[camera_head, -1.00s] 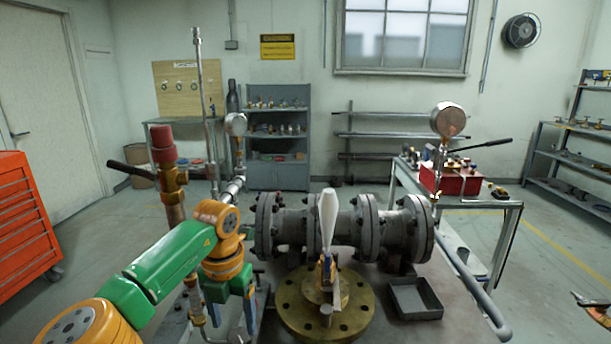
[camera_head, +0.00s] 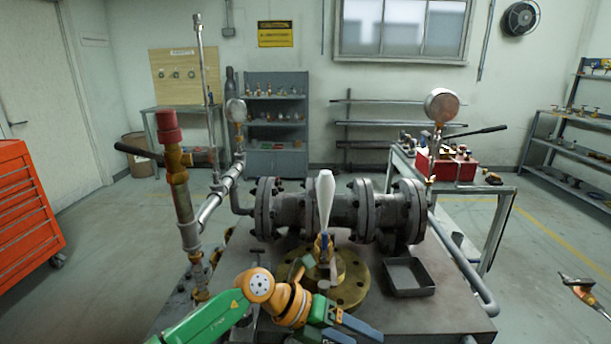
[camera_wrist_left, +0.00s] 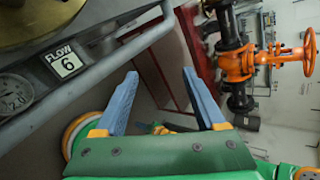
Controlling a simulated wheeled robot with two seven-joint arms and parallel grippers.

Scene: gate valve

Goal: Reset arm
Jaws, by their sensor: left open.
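My left arm reaches in from the bottom left of the head view, green and orange. Its gripper (camera_head: 358,334) is low at the bottom edge, in front of the brass flange (camera_head: 350,290) and apart from it. In the left wrist view the two blue fingers (camera_wrist_left: 160,75) are spread, with nothing held between them. An orange gate valve (camera_wrist_left: 237,63) with a handwheel (camera_wrist_left: 309,52) shows beyond the fingers at the right of that view. I cannot make out my right gripper.
A grey flanged pipe (camera_head: 335,212) lies across the bench behind the brass flange. A white upright piece (camera_head: 325,200) stands on the flange. A small dark tray (camera_head: 409,292) sits to its right. A copper-coloured vertical pipe (camera_head: 184,208) stands at left.

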